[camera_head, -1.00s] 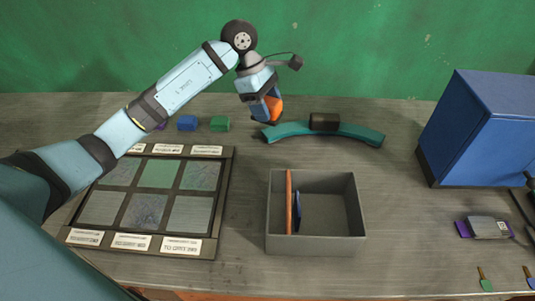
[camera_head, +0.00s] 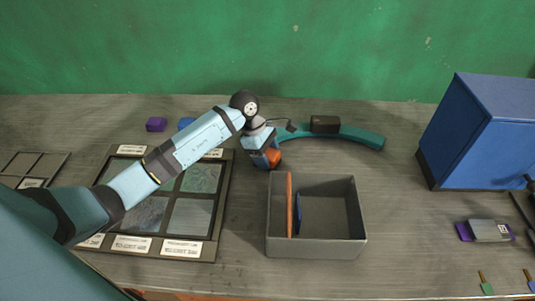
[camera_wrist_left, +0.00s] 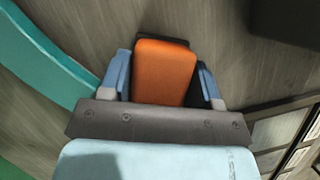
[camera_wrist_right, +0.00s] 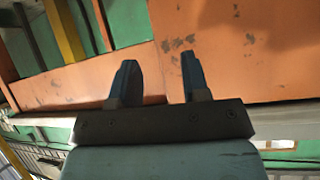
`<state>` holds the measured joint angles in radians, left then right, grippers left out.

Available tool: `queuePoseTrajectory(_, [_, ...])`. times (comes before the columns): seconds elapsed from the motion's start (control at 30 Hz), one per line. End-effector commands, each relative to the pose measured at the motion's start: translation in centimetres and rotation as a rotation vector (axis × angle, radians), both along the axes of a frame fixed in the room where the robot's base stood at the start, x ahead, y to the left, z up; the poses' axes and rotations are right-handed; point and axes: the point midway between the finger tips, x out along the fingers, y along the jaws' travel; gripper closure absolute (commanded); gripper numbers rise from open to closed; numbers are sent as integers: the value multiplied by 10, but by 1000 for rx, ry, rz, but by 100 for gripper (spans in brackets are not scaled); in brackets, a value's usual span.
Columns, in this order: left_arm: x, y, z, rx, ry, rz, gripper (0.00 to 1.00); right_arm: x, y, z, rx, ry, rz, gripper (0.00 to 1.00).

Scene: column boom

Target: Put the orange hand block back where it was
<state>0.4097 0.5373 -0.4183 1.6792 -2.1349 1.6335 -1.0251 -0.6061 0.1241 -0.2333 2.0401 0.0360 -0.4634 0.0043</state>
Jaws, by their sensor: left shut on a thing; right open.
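The orange hand block (camera_head: 273,156) is held in my left gripper (camera_head: 268,160), between the tray of square panels and the grey bin. In the left wrist view the orange block (camera_wrist_left: 164,72) fills the space between the two blue fingers of my left gripper (camera_wrist_left: 164,85). Its underside is hidden, so I cannot tell if it touches the table. My right gripper (camera_wrist_right: 157,80) shows only in its own wrist view, open and empty in front of an orange panel.
The grey bin (camera_head: 317,252) holds an upright orange sheet (camera_head: 289,205) and a blue piece (camera_head: 298,213). Behind are a teal curved piece (camera_head: 362,137) with a dark block (camera_head: 325,123), and purple (camera_head: 156,125) and blue (camera_head: 186,124) blocks. The panel tray (camera_head: 226,200) lies left, a blue cabinet (camera_head: 480,130) right.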

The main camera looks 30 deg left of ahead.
Motion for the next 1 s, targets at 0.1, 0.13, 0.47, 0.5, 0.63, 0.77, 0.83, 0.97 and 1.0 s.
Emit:
queuePoseTrajectory(0.1, [1, 0, 1, -1, -2, 0, 67, 0, 0, 0, 0, 0, 0, 57])
queuePoseTrajectory(0.13, [1, 0, 1, -1, -2, 0, 67, 0, 0, 0, 0, 0, 0, 57])
queuePoseTrajectory(0.47, [0, 0, -2, 0, 0, -1, 17, 0, 1, -3, 4, 7, -2, 57])
queuePoseTrajectory(0.5, [0, 0, -2, -1, 0, -1, 17, 0, 1, -3, 5, 8, -3, 57])
queuePoseTrajectory(0.63, [0, 0, -2, 0, 0, -1, 17, 0, 1, -2, 6, 6, -3, 57])
queuePoseTrajectory(0.77, [0, 0, 1, -1, 0, -1, 17, 0, 2, 1, 6, 3, -3, 57])
queuePoseTrajectory(0.83, [1, 2, 6, 1, -2, 0, 17, 1, 1, 2, 5, -3, -3, 57])
queuePoseTrajectory(0.97, [0, 11, 26, 3, -3, -1, 17, 1, 1, 1, 5, -5, -3, 57])
queuePoseTrajectory(1.0, [0, 15, 34, 3, -4, 0, 17, 1, 1, 1, 4, -4, -3, 57])
